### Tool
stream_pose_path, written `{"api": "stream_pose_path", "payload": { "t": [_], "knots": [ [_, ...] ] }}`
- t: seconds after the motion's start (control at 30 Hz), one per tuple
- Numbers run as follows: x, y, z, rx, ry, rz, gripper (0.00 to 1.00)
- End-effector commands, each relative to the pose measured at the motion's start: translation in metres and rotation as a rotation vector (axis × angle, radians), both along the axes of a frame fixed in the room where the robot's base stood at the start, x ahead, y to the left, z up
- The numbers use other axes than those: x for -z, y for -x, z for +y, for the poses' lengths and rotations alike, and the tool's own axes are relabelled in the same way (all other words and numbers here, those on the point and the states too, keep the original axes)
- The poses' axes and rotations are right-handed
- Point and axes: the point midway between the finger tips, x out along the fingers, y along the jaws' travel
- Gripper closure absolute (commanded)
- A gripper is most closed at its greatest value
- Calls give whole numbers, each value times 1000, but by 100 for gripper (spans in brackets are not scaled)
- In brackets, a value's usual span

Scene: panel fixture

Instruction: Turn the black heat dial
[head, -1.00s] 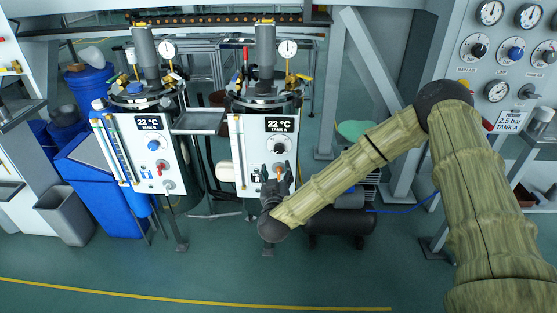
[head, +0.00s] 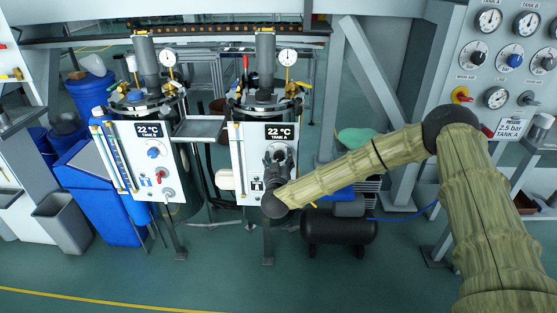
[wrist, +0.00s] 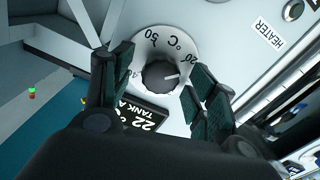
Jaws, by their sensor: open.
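The black heat dial (wrist: 160,76) sits on a white round scale marked with °C numbers, beside a HEATER label. In the wrist view it lies between the two spread fingers of my gripper (wrist: 163,84), with a visible gap on each side. Its white pointer is turned toward the 20 side. In the head view my gripper (head: 277,160) is in front of the right tank's white panel (head: 246,160), just under the 22 °C display (head: 279,132), and partly covers the dial. My gripper is open and holds nothing.
The left tank's panel (head: 134,166) has a blue dial (head: 153,152). A grey tray (head: 198,128) stands between the tanks. A black compressor (head: 338,229) is on the floor below right. A gauge wall (head: 508,72) stands at the right. The floor in front is clear.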

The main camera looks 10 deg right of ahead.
Motion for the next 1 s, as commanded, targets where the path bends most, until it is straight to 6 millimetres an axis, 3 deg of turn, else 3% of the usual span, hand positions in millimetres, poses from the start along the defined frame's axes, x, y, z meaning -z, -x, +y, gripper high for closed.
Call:
{"api": "stream_pose_path", "payload": {
  "t": [0.3,0.53,0.57,1.0],
  "knots": [
    [0,-2,0,-1,0,0,44],
    [0,-2,0,-1,0,0,86],
    [0,-2,0,-1,0,0,88],
    [-3,-2,0,-1,-59,-18,88]
  ]
}}
